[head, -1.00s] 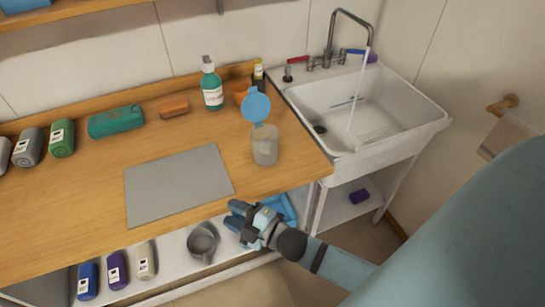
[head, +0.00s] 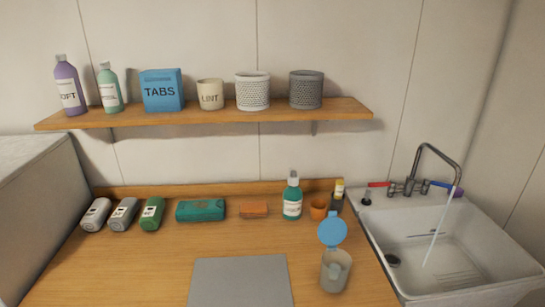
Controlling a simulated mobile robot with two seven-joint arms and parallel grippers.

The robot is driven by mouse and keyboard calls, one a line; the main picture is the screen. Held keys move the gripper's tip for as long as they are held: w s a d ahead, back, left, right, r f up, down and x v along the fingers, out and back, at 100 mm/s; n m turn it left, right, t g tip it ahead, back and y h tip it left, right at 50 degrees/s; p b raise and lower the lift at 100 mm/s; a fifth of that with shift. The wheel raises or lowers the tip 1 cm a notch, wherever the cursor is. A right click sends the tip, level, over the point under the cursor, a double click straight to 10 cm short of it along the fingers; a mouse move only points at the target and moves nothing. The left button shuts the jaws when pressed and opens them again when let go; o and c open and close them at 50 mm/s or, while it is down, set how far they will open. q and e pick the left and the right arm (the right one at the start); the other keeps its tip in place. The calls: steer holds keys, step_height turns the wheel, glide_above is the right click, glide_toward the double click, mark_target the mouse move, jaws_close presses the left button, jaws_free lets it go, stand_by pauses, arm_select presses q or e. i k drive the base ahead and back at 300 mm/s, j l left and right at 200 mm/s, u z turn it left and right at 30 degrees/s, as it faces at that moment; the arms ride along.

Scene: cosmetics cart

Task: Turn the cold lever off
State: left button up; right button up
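The faucet (head: 423,160) stands at the back of the white sink (head: 440,240). It has a red lever (head: 379,184) on its left and a blue lever (head: 441,184) on its right. A thin stream of water (head: 437,230) runs from the spout into the basin. A purple item sits just right of the blue lever. Neither of my grippers shows in the head view now.
A wooden counter (head: 160,260) lies left of the sink, with a lidded jar (head: 335,271), a teal pump bottle (head: 292,198) and an orange cup (head: 319,208) near its right end. A shelf (head: 210,115) with bottles and containers hangs above.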

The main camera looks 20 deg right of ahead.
mark_target(427, 182)
steer(key=z, duration=1.7)
steer(key=l+u, duration=0.15)
steer(key=u, duration=0.3)
steer(key=k, duration=0.05)
